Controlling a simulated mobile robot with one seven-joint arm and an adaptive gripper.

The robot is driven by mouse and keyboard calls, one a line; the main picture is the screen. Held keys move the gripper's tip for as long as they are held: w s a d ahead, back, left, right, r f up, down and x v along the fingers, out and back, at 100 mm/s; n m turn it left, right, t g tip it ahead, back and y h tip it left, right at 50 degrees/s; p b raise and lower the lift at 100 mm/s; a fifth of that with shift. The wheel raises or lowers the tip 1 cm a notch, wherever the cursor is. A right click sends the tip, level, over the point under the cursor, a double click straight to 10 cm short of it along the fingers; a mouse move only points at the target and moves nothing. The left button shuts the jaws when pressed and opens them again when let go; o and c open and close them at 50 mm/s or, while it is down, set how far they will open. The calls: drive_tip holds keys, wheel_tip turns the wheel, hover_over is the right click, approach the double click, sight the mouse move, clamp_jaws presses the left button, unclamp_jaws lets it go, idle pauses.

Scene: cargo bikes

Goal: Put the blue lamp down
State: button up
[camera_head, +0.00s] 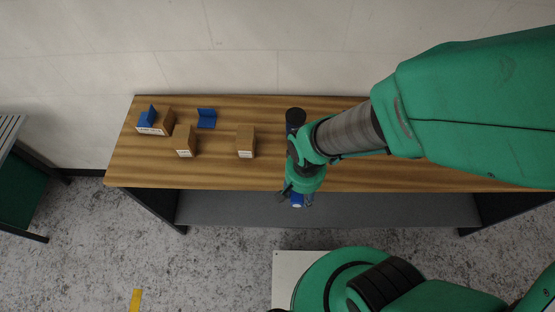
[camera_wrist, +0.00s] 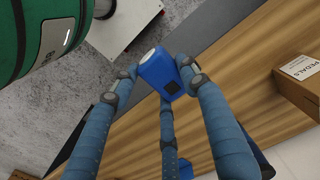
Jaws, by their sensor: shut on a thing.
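The blue lamp (camera_wrist: 156,74) is a small blue block with a white end, held between the fingers of my gripper (camera_wrist: 160,86) in the wrist view. In the head view, a bit of the lamp (camera_head: 297,199) shows below my gripper (camera_head: 297,196), at the front edge of the wooden bench (camera_head: 350,178). My gripper is shut on the lamp and hides much of it in the head view. The lamp's height above the bench top is hard to tell.
Three brown boxes stand on the left half of the bench: left (camera_head: 165,129), middle (camera_head: 185,143) and right (camera_head: 246,143). A blue angled part (camera_head: 148,117) is at the left box, and another blue bracket (camera_head: 207,118) lies behind.

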drive_tip(key=shift+s+d, duration=0.1)
drive_tip(key=shift+d, duration=0.05)
idle(0.3)
drive_tip(key=b, duration=0.2)
hover_over(280, 164)
drive_tip(key=shift+s+d+f, duration=0.2)
drive_tip(key=shift+s+f, duration=0.2)
drive_tip(key=shift+f, duration=0.35)
drive_tip(key=shift+w+a, duration=0.15)
drive_tip(key=shift+w, duration=0.15)
drive_tip(key=shift+f, duration=1.8)
drive_tip(key=shift+f+b, duration=0.1)
drive_tip(key=shift+b, duration=0.2)
